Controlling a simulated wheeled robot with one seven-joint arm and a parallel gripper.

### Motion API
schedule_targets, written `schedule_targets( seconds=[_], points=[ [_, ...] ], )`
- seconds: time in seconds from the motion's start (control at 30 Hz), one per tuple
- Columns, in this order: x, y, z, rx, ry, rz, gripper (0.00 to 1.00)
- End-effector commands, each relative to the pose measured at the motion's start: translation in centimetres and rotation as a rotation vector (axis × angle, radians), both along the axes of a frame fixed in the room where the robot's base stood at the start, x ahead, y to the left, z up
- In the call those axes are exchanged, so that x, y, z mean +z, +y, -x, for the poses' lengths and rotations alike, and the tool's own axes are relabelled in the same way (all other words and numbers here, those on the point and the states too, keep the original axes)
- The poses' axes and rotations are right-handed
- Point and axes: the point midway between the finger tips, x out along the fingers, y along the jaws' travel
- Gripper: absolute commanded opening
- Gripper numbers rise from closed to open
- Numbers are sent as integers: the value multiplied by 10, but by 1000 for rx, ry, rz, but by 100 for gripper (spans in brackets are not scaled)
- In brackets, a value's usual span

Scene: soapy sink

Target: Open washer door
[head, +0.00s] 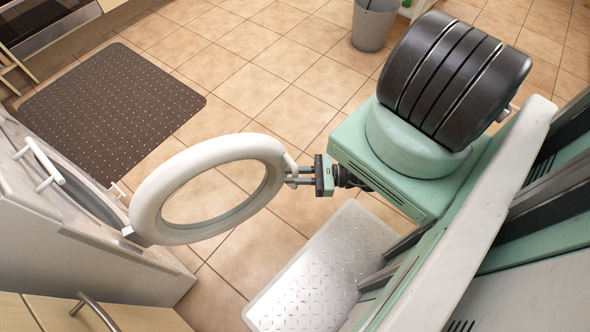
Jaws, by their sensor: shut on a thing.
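The washer (100,242) stands at the left as a white cabinet. Its round white door (165,187), a thick ring with a see-through middle, is swung out from the front, with its hinge side at the washer. My gripper (291,175) is at the door's right, free edge. Its fingers are closed on the handle part of the rim (290,160). The contact is small in the picture, so the exact hold is hard to see. The washer's opening shows only in part, as a dark grey edge behind the door.
A dark dotted mat (110,110) lies on the tiled floor beyond the door. A grey bin (373,25) stands at the top. A cabinet with a metal handle (98,313) is at the bottom left. Tiled floor is free around the door.

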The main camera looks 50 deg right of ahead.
Motion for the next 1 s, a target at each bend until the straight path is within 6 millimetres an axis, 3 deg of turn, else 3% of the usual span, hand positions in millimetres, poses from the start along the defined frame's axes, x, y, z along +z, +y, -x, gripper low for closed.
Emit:
schedule_targets(
  seconds=[0.2, 0.23, 0.3, 1.0],
  points=[
    [-1, 0, 0, -1, 1, 0, 0],
    [-1, -1, 0, -1, 1, 0, 20],
    [0, -1, 0, -1, 1, 0, 37],
    [-1, -8, 6, -3, 0, 3, 37]
  ],
)
